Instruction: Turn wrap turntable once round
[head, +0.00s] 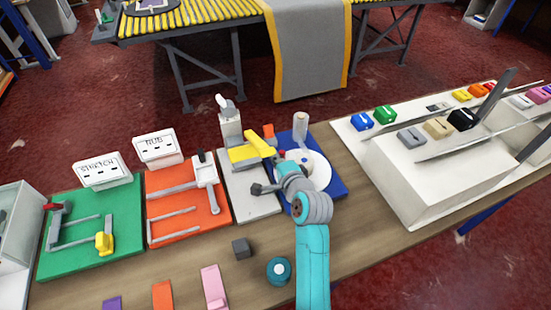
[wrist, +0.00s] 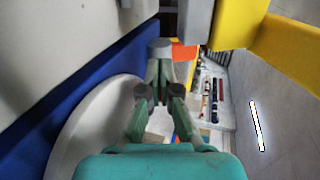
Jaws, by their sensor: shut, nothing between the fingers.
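The wrap turntable shows in the head view as a white round disc (head: 320,170) on a blue base (head: 337,188), right of the middle of the bench. A pale upright post (head: 300,130) stands at its back. My teal arm covers the disc's left and front part. In the wrist view the disc (wrist: 85,135) lies left of my gripper (wrist: 160,52), with the blue base (wrist: 95,75) behind it. My gripper's green fingers are closed together and empty. Whether the tips touch the disc I cannot tell.
Left of the turntable is a grey plate with a yellow-armed device (head: 250,150). An orange fixture (head: 185,215) and a green fixture (head: 90,240) lie further left. A white stand with coloured blocks (head: 440,185) is right. A dark cube (head: 241,249) and teal roll (head: 278,270) lie in front.

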